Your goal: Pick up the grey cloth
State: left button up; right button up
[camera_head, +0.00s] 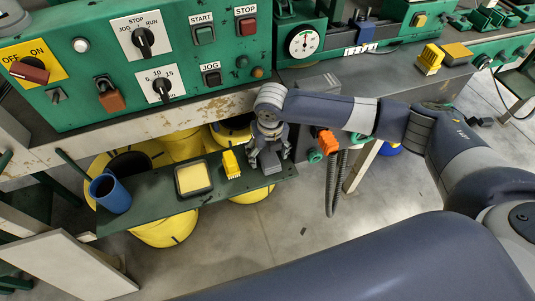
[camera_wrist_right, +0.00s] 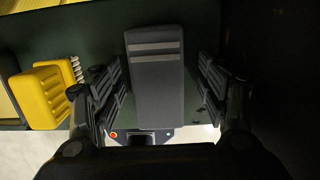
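A dark grey block-like folded item with two lighter stripes, which looks like the grey cloth (camera_wrist_right: 156,80), lies between the fingers of my right gripper (camera_wrist_right: 160,92) in the right wrist view. The fingers are spread, with a gap on each side of it. In the head view my right gripper (camera_head: 267,155) points down over the right end of a green shelf (camera_head: 150,208), and part of the grey cloth (camera_head: 271,165) shows under it. My left gripper is not in view.
On the shelf, left of the gripper, are a yellow brush (camera_head: 231,164), a black tray with a yellow pad (camera_head: 193,179) and a blue mug (camera_head: 110,193). A green control panel (camera_head: 130,60) rises behind. An orange-ended hose (camera_head: 328,143) hangs right.

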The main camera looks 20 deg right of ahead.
aim_at(268, 153)
jog(key=c, duration=1)
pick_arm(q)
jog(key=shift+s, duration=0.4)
pick_arm(e)
jog(key=shift+r, duration=0.15)
